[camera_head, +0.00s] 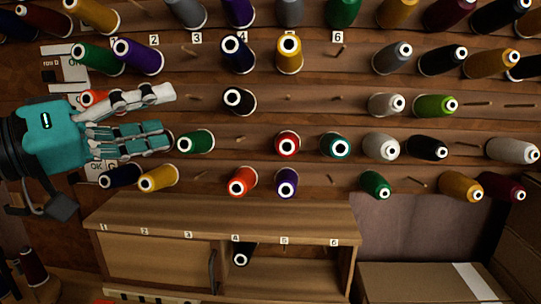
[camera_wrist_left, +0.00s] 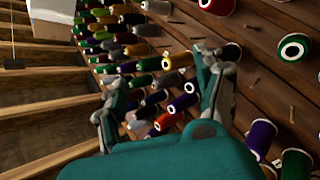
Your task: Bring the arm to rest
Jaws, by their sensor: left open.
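My left gripper (camera_head: 168,118) comes in from the left in the head view, in front of the left part of the thread wall (camera_head: 330,117). Its teal body and grey fingers point right. The fingers are spread apart with nothing seen between them. It hides part of the wall and partly covers an orange-red spool (camera_head: 92,97). The left wrist view also shows the open gripper (camera_wrist_left: 160,78), with wall spools beyond its fingers. My right gripper is in neither view.
A wooden cabinet (camera_head: 210,212) with number labels stands below the wall; a black spool (camera_head: 241,257) is in its open part. Spools of several colours stick out on pegs, close to the gripper. Some pegs are bare (camera_head: 475,103). A cardboard box (camera_head: 410,283) is at lower right.

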